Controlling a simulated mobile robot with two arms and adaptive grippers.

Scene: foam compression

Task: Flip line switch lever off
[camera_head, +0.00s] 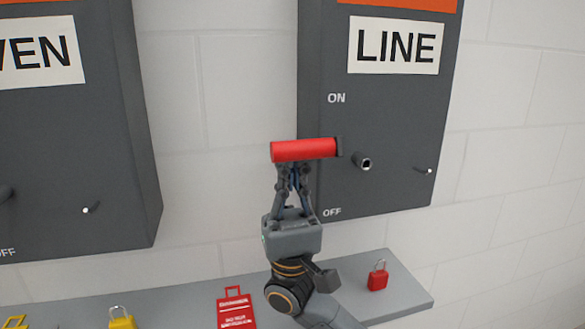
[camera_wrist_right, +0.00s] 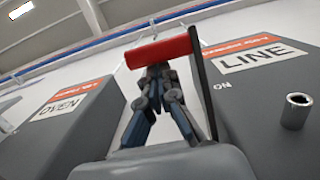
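The line switch box (camera_head: 385,120) is a grey cabinet with a LINE label, and ON above OFF on its face. Its lever has a red cylindrical handle (camera_head: 303,150), lying about level at a height between the ON and OFF marks. My right gripper (camera_head: 293,170) comes up from below, its fingers drawn together with the tips at the handle's underside. The right wrist view shows the red handle (camera_wrist_right: 160,50) just beyond the fingertips, with a dark lever bar (camera_wrist_right: 202,80) to its right. I cannot tell whether the tips grip the handle or only touch it.
A second grey box (camera_head: 75,130) labelled with letters ending in VEN stands at left. A grey shelf (camera_head: 400,300) below carries a red padlock (camera_head: 377,276), a red tag (camera_head: 235,310) and a yellow padlock (camera_head: 121,318). Bare wall lies between the boxes.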

